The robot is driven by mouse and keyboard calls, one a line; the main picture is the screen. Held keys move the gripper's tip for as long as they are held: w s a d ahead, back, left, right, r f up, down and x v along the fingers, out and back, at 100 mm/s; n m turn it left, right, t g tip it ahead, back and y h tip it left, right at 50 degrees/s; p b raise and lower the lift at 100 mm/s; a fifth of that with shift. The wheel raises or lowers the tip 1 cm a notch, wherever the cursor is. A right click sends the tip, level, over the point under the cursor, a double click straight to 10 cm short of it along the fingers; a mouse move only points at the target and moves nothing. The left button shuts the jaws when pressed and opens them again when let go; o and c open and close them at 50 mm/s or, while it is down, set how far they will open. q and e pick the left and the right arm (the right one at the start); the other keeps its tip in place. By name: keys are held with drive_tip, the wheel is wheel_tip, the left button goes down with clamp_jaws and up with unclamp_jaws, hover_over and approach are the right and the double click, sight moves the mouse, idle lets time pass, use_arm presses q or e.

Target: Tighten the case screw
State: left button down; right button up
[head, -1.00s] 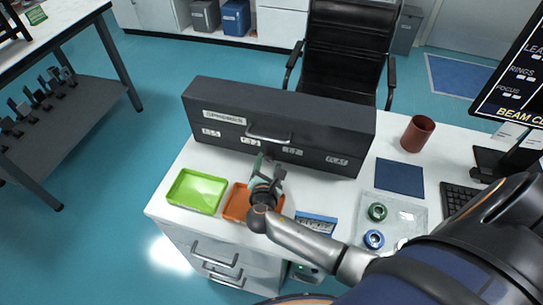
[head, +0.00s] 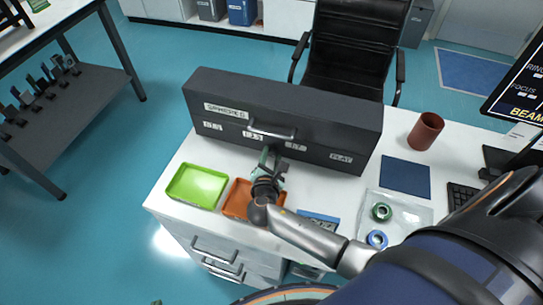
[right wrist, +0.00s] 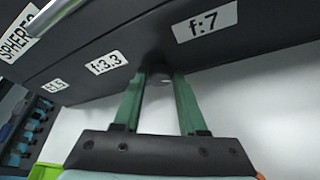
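The black case (head: 285,110) stands on the white table with its labelled drawer front facing me. In the right wrist view, its front (right wrist: 85,45) carries the labels f:3.3 and f:7. My right gripper (head: 268,158) reaches up to the case front, below the drawer handle. In the right wrist view my right gripper (right wrist: 161,80) has its green fingers apart, with the tips at the case's lower edge between those labels. A small pale spot and dark shape show between the tips; I cannot make out a screw. The left gripper cannot be made out.
A green tray (head: 197,187) and an orange tray (head: 236,200) lie in front of the case, the orange one partly behind my arm. A brown cup (head: 425,131), a dark blue mat (head: 403,178) and a clear tray (head: 408,209) with ring-shaped parts lie to the right.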

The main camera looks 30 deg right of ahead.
clamp_jaws()
drive_tip(key=n+p, duration=0.1)
drive_tip(key=p, duration=0.1)
drive_tip(key=shift+w+r+g+p, duration=0.1)
drive_tip(key=shift+r+g+p, duration=0.2)
drive_tip(key=shift+a+n+g+h+p, duration=0.1)
drive_tip(key=shift+n+g+h+p, duration=0.25)
drive_tip(key=shift+n+p, duration=0.3)
drive_tip(key=shift+w+f+n+g+h+p, duration=0.1)
drive_tip(key=shift+f+n+g+h+p, duration=0.05)
drive_tip(key=shift+n+g+h+p, duration=0.15)
drive_tip(key=shift+n+g+h, duration=0.35)
drive_tip(key=shift+n, duration=0.5)
drive_tip(key=shift+f, duration=0.1)
